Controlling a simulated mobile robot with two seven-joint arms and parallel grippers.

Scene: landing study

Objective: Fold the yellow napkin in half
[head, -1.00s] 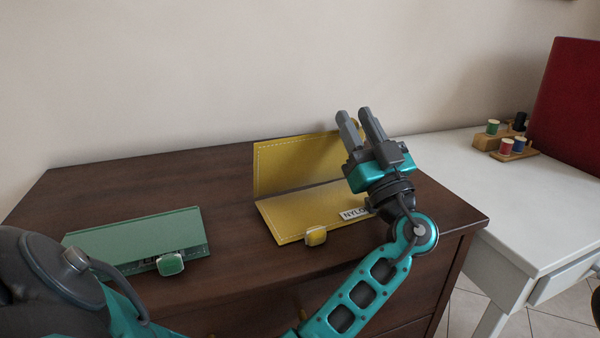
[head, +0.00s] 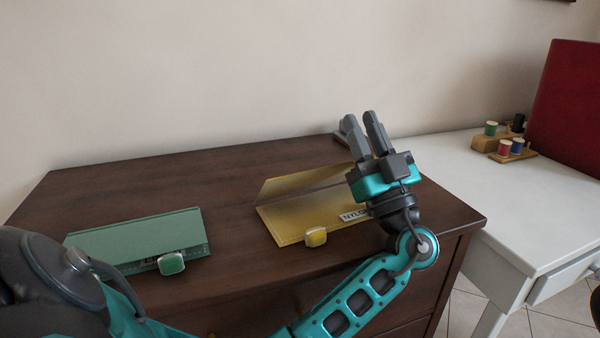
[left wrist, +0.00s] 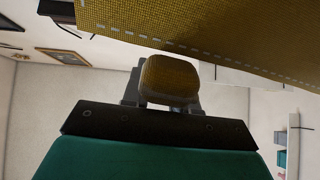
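The yellow napkin (head: 285,222) lies on the dresser like an open folder, with a NYLON label (head: 353,215) and a yellow tab (head: 315,237) on its lower half. Its far half (head: 300,183) stands tilted up from the crease, leaning toward me. My left gripper (head: 362,120) is at the napkin's right end and hides part of the far half. In the left wrist view, a rounded yellow tab (left wrist: 169,80) sits between my left fingers, which appear shut on it. The napkin's stitched edge (left wrist: 215,35) passes above it. My right gripper is out of view.
A green folded piece (head: 135,235) with a green tab (head: 171,264) lies on the left of the brown dresser (head: 180,180). A white desk (head: 480,180) at right holds thread spools (head: 507,145) and a red panel (head: 568,110). The wall is close behind.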

